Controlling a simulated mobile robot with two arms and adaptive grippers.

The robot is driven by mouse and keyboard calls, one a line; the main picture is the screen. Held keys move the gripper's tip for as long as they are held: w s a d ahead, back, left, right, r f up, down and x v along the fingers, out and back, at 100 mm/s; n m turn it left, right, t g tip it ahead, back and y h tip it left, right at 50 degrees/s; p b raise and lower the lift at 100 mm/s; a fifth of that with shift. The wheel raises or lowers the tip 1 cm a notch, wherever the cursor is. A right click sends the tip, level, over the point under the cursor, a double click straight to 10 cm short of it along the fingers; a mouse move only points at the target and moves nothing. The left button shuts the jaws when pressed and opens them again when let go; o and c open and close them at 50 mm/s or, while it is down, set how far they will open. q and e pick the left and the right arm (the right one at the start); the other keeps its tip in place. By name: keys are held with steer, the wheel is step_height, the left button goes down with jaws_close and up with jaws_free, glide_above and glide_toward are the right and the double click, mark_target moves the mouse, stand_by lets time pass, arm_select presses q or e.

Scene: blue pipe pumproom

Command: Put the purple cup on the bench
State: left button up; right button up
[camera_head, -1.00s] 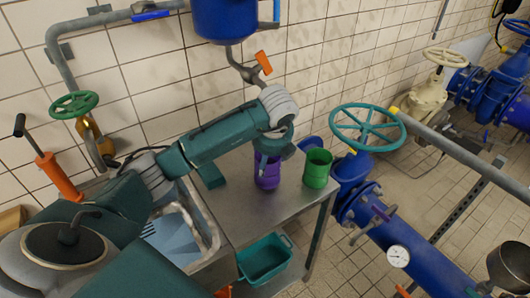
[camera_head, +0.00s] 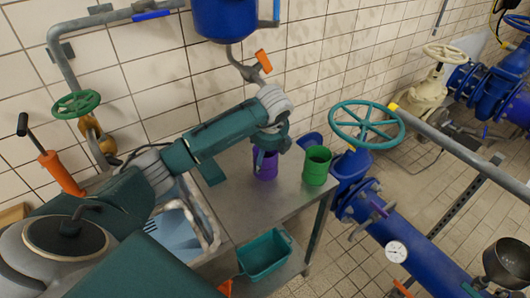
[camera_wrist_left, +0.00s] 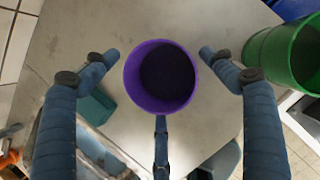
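The purple cup (camera_head: 265,168) stands upright on the grey metal bench (camera_head: 240,205), beside the green cup. My left gripper (camera_head: 270,143) is just above it, pointing down. In the left wrist view the purple cup (camera_wrist_left: 160,76) shows from above, its dark inside visible. The spread fingers of the left gripper (camera_wrist_left: 158,60) are open around it, with clear gaps at the left and right fingertips. The lower finger is close to the cup's rim; I cannot tell whether it touches. My right gripper is not in view.
The green cup (camera_head: 316,166) stands near the bench's right edge, close to the left gripper. A teal valve wheel (camera_head: 366,124) and blue pipe are right of the bench. A sink (camera_head: 178,232) is at left, and a teal crate (camera_head: 265,255) sits below. The front bench top is clear.

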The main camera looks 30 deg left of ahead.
arm_select(q)
steer(key=shift+r, duration=0.25)
steer(key=b+v, duration=0.1)
steer(key=v, duration=1.1)
steer(key=shift+b, duration=0.35)
steer(key=shift+f, duration=0.1)
